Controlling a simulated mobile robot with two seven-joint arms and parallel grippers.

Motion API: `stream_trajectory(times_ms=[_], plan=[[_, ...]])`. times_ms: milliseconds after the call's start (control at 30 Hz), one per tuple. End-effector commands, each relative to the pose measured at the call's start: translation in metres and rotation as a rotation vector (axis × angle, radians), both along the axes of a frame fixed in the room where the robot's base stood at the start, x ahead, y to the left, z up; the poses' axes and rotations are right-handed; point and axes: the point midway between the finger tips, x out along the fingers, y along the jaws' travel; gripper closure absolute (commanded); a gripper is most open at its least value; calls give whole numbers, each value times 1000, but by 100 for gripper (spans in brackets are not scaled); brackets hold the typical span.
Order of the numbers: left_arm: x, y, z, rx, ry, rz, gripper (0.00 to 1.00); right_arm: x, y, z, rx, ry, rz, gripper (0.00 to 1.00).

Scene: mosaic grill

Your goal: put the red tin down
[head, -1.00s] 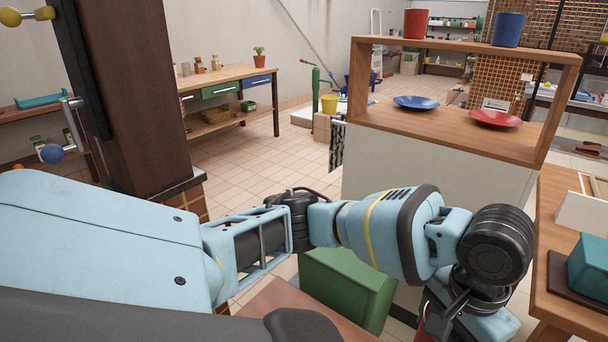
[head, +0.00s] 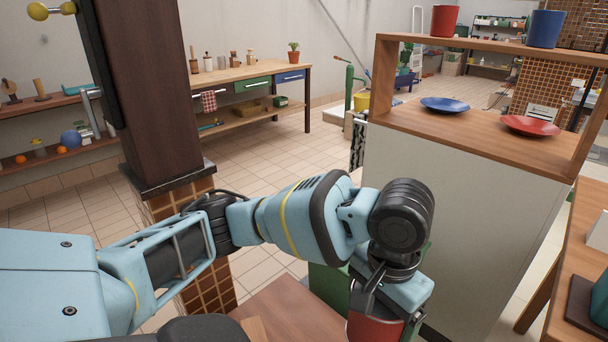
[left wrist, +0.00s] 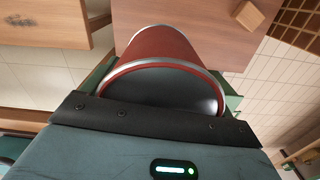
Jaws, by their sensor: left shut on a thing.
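The red tin (head: 375,328) hangs at the lower middle of the head view, its lower part cut off by the frame edge. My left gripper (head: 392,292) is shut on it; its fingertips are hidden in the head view. In the left wrist view the tin (left wrist: 160,48) lies straight ahead of the gripper palm, with its pale rim and dark end towards the camera. A brown wooden top (left wrist: 222,42) shows beyond the tin; I cannot tell whether they touch. My right gripper is not in view.
The wooden top (head: 290,308) stands low in front, with a small wooden block (head: 252,330) on it. A green box (head: 328,290) is partly hidden behind my arm. A white-sided counter (head: 470,225) with a wooden shelf holds a blue plate (head: 445,104) and a red plate (head: 530,125).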

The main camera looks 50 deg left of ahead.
Motion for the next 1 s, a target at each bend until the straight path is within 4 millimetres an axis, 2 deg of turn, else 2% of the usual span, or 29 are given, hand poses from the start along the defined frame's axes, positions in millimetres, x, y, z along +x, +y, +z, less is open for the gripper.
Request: stream_trajectory(times_ms=[233,367,667,1000], plan=[[0,0,-2,-1,-1,-14,50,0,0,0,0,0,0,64],[-3,-1,-12,-1,3,-89,50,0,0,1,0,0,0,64],[-16,-4,-59,-3,7,-459,50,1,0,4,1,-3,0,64],[-39,-8,-111,-6,8,-916,50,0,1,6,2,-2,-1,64]])
